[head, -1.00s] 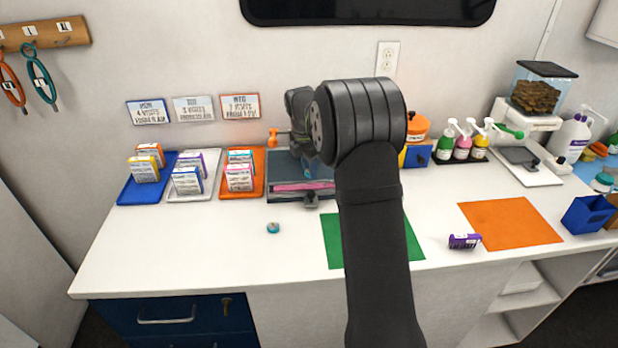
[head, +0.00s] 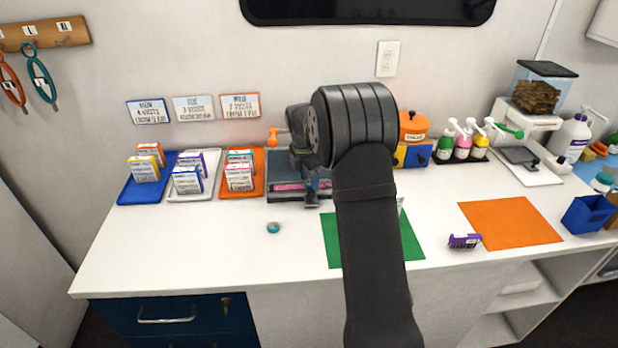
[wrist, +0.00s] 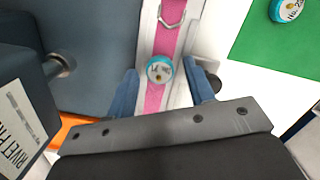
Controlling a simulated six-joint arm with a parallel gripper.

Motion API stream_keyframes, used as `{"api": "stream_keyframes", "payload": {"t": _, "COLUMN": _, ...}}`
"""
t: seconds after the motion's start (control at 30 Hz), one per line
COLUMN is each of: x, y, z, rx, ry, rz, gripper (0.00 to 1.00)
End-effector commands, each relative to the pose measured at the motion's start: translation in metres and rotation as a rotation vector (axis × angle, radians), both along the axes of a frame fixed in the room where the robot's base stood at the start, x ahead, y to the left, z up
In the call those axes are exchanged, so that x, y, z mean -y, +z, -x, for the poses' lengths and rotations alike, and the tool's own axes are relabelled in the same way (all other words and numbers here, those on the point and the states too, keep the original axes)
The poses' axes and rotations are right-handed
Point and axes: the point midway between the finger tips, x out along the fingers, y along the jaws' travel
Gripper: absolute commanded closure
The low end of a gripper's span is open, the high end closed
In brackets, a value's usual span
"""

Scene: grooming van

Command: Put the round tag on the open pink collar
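In the wrist view the pink collar (wrist: 163,40) lies flat and open in a pale channel of a grey fixture, with a metal ring at its upper part. A round tag (wrist: 159,70) with a teal rim and pale face appears on the collar strip. My gripper (wrist: 159,66) has its two blue fingers on either side of this tag, with gaps visible on both sides. In the head view the collar (head: 287,186) is partly hidden by my gripper (head: 311,182). Whether the tag is fastened cannot be seen.
A teal round piece (head: 273,227) lies on the white counter. A dark labelled block (wrist: 22,105) with a metal post stands close left of my gripper.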

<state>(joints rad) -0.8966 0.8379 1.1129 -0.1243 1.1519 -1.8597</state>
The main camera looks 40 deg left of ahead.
Motion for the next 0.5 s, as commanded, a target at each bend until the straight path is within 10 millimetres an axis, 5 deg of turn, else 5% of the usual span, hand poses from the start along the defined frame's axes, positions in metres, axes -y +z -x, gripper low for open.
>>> {"api": "stream_keyframes", "payload": {"t": 0.27, "x": -0.001, "y": 0.011, "z": 0.001, "rx": 0.002, "ry": 0.000, "rz": -0.002, "gripper": 0.51}}
{"api": "stream_keyframes", "payload": {"t": 0.5, "x": -0.003, "y": 0.059, "z": 0.006, "rx": 0.002, "ry": 0.000, "rz": -0.003, "gripper": 0.51}}
